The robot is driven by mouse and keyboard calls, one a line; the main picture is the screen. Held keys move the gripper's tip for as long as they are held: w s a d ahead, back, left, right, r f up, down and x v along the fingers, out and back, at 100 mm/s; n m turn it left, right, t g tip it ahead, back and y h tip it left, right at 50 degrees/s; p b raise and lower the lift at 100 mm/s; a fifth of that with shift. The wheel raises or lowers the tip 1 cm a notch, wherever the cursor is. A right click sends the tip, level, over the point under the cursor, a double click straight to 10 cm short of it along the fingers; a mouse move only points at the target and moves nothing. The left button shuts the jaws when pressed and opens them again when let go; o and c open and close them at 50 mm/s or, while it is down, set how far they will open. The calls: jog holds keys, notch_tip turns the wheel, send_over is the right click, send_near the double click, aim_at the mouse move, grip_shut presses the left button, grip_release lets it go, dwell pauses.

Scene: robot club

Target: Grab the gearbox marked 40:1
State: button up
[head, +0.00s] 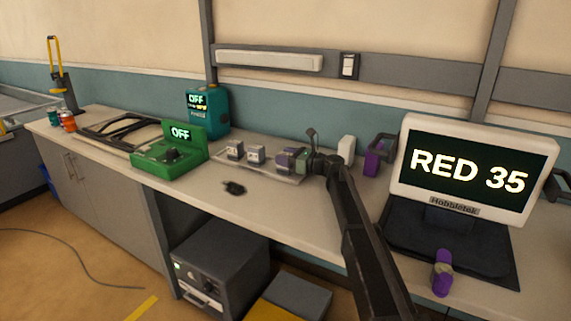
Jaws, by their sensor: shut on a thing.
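Two small grey gearboxes stand on a light tray (226,163) on the bench: a left one (234,150) and a middle one (255,154). Their front markings are too small to read. My gripper (290,160) is at the right end of the tray. It is shut on a third grey gearbox (281,160), partly covered by the gripper. Its marking cannot be read. I cannot tell whether it touches the tray.
A green device (168,155) and a teal unit (207,112), both showing OFF, stand left of the tray. A dark item (234,188) lies in front. A monitor (470,172) reading RED 35 and a purple item (442,274) are at the right.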

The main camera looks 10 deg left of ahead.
aim_at(286, 154)
notch_tip(286, 154, up, 20)
jog(key=p, duration=2)
